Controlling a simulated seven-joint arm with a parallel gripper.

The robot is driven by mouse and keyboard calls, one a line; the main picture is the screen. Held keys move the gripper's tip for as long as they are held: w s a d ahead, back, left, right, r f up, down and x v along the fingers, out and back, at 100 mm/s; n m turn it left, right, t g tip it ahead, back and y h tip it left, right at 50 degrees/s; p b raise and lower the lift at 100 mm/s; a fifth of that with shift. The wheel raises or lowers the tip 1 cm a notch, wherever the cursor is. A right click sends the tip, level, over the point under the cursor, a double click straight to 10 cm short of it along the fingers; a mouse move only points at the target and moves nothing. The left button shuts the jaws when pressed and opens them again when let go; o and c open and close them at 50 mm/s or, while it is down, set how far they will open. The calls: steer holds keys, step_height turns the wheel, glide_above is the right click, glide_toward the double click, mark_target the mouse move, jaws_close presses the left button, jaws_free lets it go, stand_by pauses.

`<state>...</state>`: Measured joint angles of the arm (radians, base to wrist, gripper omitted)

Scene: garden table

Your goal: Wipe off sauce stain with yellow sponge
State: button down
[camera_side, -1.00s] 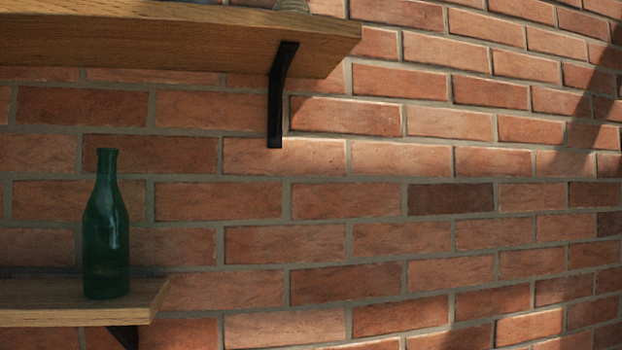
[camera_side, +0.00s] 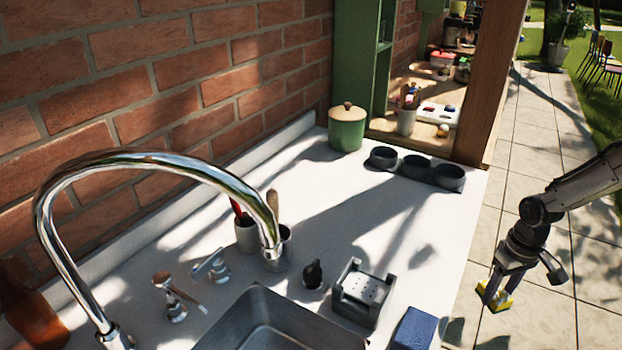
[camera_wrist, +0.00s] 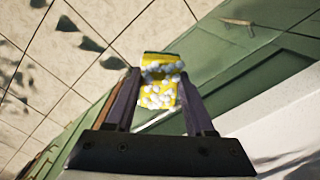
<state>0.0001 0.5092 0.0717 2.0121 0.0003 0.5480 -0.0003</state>
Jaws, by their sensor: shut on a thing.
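My gripper (camera_side: 497,286) is to the right of the counter's edge, with the paved ground behind it in the side view. It is shut on the yellow sponge (camera_side: 497,303), which hangs below the fingers. In the wrist view my gripper (camera_wrist: 158,80) has a finger on each side of the sponge (camera_wrist: 158,101). White foam bubbles cover much of the sponge, and a green layer shows at its edge. I cannot make out a sauce stain; the dark patches on the white counter (camera_side: 340,195) look like shadows.
A metal sink (camera_side: 285,325) with a curved faucet (camera_side: 150,158) is at the front. Nearby are a grey holder (camera_side: 362,292), a blue block (camera_side: 414,328) and a small black bottle (camera_side: 313,273). A green pot (camera_side: 347,130) and dark bowls (camera_side: 415,166) stand farther back. The counter's middle is clear.

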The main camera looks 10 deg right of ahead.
step_height(320, 180, up, 21)
steer(key=w+a, duration=0.6)
steer(key=a, duration=0.5)
steer(key=w+a, duration=0.5)
steer(key=a, duration=0.6)
steer(key=shift+d+f, duration=0.1)
steer(key=shift+f, duration=4.25)
